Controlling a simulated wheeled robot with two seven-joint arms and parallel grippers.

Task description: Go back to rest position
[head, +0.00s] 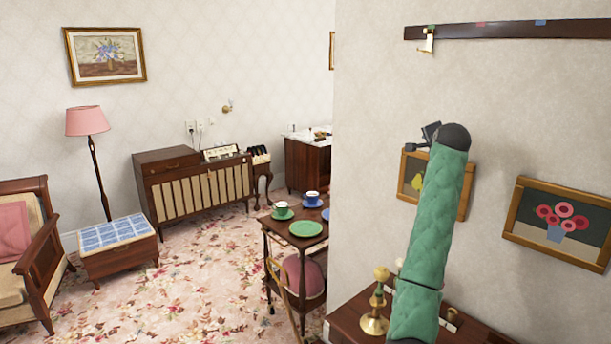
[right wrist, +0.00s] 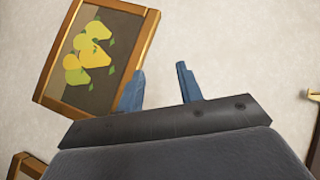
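My right arm, in a green quilted sleeve, rises from the bottom right of the head view. My right gripper (head: 421,138) is at its top end, in front of the wall and by the upper edge of the pear picture (head: 463,205). In the right wrist view the two blue-grey fingers of my right gripper (right wrist: 159,82) stand apart with nothing between them. The pear picture (right wrist: 92,55) is behind them to the left there. My left gripper is in neither view.
A dark wooden wall rail (head: 510,30) with a brass hook is above the arm. A brass candlestick (head: 375,318) stands on dark furniture beside the forearm. A flower picture (head: 562,222) hangs right. A small table with a green plate (head: 305,229) and cups stands left.

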